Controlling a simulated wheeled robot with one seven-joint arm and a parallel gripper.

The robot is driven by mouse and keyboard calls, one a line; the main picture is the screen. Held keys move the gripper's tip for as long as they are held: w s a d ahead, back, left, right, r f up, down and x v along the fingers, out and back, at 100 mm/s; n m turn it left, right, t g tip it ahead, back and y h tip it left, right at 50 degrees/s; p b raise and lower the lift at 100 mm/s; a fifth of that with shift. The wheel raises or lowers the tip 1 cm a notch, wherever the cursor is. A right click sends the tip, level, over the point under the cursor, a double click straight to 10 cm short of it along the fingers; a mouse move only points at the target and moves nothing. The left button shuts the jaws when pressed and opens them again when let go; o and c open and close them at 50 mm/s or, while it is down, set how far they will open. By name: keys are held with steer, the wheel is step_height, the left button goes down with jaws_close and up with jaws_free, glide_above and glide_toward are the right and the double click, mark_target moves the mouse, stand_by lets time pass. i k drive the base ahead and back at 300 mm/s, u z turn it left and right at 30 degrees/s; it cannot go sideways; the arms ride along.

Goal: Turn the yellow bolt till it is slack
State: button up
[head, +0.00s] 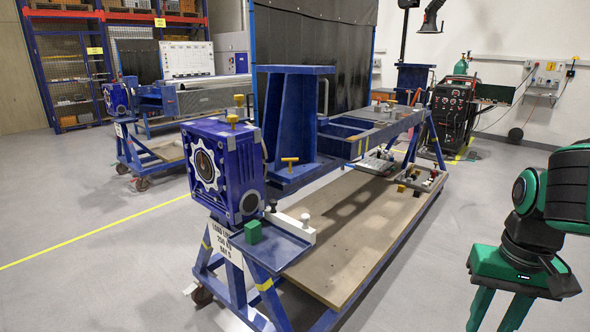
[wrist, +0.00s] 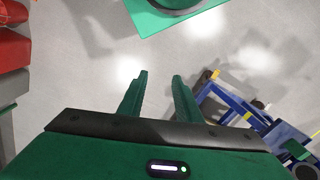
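The blue rotary jig (head: 246,150) stands left of centre in the head view, on a wheeled blue frame. A yellow knob-like bolt (head: 233,120) sits upright on top of its gearbox; a second yellow-topped piece (head: 239,100) stands just behind. A yellow-orange T-handle (head: 289,162) stands on the blue plate to the right. Which one is the task's bolt I cannot tell for certain. My gripper (head: 498,312) hangs at the lower right, well away from the jig, fingers down. In the wrist view its fingers (wrist: 158,82) are apart with nothing between them.
A green block (head: 253,231) and a white bar (head: 290,228) are on the jig's front ledge. A wooden board (head: 350,240) lies low in the frame. Grey floor is clear between the frame and my arm. Red objects (wrist: 14,50) line the wrist view's left edge.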

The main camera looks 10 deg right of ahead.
mark_target(289, 160)
steer(key=u, duration=0.6)
steer(key=i, duration=1.5)
steer(key=z, duration=0.45)
